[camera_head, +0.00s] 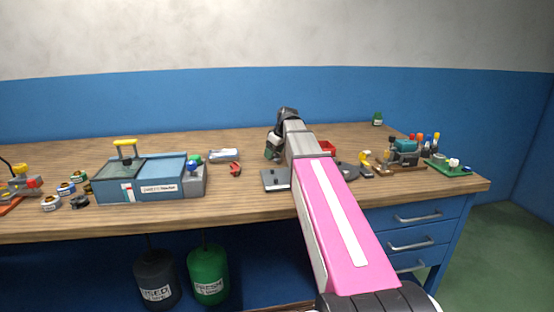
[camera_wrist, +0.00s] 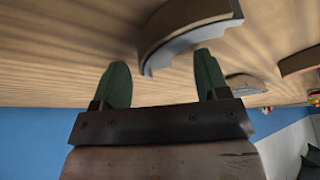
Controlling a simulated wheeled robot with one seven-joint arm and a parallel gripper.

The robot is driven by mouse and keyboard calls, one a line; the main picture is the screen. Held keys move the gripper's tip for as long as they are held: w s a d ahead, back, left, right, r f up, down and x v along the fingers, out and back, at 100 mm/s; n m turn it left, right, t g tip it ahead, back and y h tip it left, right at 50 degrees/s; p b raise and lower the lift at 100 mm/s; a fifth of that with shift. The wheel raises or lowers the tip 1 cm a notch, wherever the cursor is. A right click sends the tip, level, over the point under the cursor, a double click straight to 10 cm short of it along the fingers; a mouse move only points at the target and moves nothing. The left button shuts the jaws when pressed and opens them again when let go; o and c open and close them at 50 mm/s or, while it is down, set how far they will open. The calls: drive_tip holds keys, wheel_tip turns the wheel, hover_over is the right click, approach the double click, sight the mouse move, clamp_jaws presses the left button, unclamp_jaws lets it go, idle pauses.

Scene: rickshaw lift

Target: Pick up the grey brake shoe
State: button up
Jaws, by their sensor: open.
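In the wrist view, a curved brake shoe (camera_wrist: 188,38), with a grey edge and a brown, wood-toned outer band, lies on the bench just beyond my fingertips. My gripper is open and holds nothing. I cannot tell whether the right finger touches the shoe. In the head view, my gripper (camera_head: 273,148) is low over the bench behind my pink arm, and I cannot make out the shoe there.
Beyond the shoe lie a smaller grey piece (camera_wrist: 245,84) and a brown curved piece (camera_wrist: 302,62). In the head view, a grey plate (camera_head: 276,180), a red tray (camera_head: 327,147) and a red curved part (camera_head: 235,169) are near my arm. A blue machine (camera_head: 140,181) stands left; the back bench is mostly clear.

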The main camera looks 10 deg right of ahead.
clamp_jaws()
idle(0.3)
